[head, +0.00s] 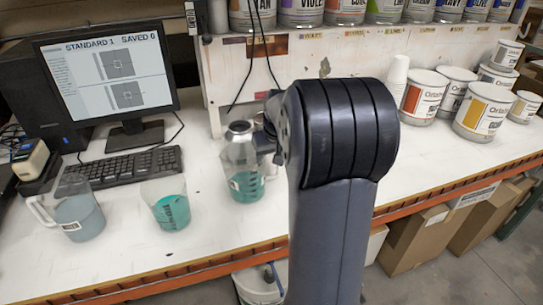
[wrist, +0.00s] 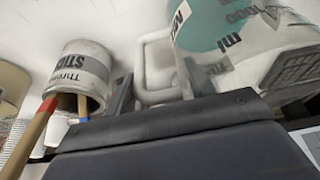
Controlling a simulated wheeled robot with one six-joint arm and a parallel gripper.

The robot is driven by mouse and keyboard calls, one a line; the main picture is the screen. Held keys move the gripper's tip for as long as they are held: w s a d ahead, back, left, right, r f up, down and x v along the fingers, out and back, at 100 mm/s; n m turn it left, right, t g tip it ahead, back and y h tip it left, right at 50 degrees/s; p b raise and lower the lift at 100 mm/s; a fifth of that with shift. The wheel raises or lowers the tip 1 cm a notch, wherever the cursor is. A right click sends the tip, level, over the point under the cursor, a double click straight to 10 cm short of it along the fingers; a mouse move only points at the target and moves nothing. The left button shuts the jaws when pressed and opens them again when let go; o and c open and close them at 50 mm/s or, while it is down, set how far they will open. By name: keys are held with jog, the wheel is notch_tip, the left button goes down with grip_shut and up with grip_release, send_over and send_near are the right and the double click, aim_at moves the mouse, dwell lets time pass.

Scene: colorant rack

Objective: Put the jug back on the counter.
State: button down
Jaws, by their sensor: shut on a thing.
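The clear jug with teal liquid (head: 245,182) is in the middle of the head view, just left of my arm. In the wrist view the jug (wrist: 225,42) fills the upper right, tilted in the picture, with "ml" marks on its side. My gripper (wrist: 158,88) is shut on its pale handle (wrist: 154,60). In the head view my gripper is mostly hidden behind my arm. I cannot tell whether the jug's base touches the white counter (head: 215,245).
A clear handled jug (head: 78,218) and a teal-filled beaker (head: 170,212) stand to the left. A keyboard (head: 125,168) and monitor (head: 110,75) are behind them. Paint cans (head: 480,112) stand at the right. A can of sticks (wrist: 82,75) shows in the wrist view.

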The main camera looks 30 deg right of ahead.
jog(key=c, duration=0.6)
grip_release()
jog(key=shift+s+r, duration=0.1)
jog(key=shift+r, duration=0.4)
jog(key=v, duration=1.1)
jog(key=shift+s+r, duration=0.1)
